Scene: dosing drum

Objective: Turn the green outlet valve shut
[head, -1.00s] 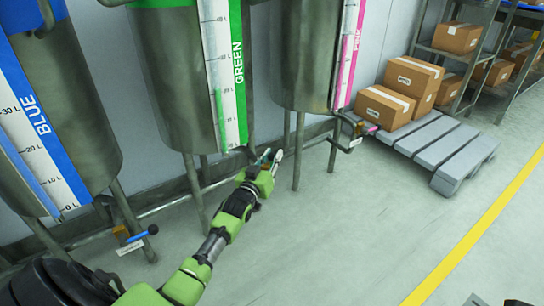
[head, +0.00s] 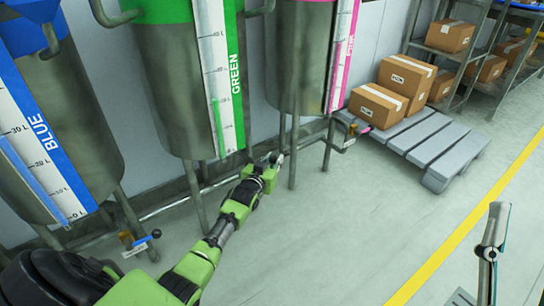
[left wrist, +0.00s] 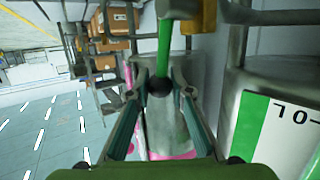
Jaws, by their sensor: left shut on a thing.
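The green tank (head: 165,85) stands between the blue and pink tanks, with a GREEN scale strip (head: 235,70) on its front. My left gripper (head: 277,158) is low beside this tank, to the right of its strip. In the left wrist view its two fingers (left wrist: 160,82) are on either side of the green valve lever (left wrist: 164,55), shut on it near its dark round end. The valve body is mostly hidden by the gripper in the head view. My right gripper (head: 496,230) is at the lower right, far from the valve; its finger opening cannot be made out.
The blue tank (head: 75,120) has a blue-handled valve (head: 143,242) low in front. The pink tank (head: 297,60) has a pink-handled valve (head: 350,138). A grey pallet (head: 430,150) with cardboard boxes (head: 377,105) stands at right.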

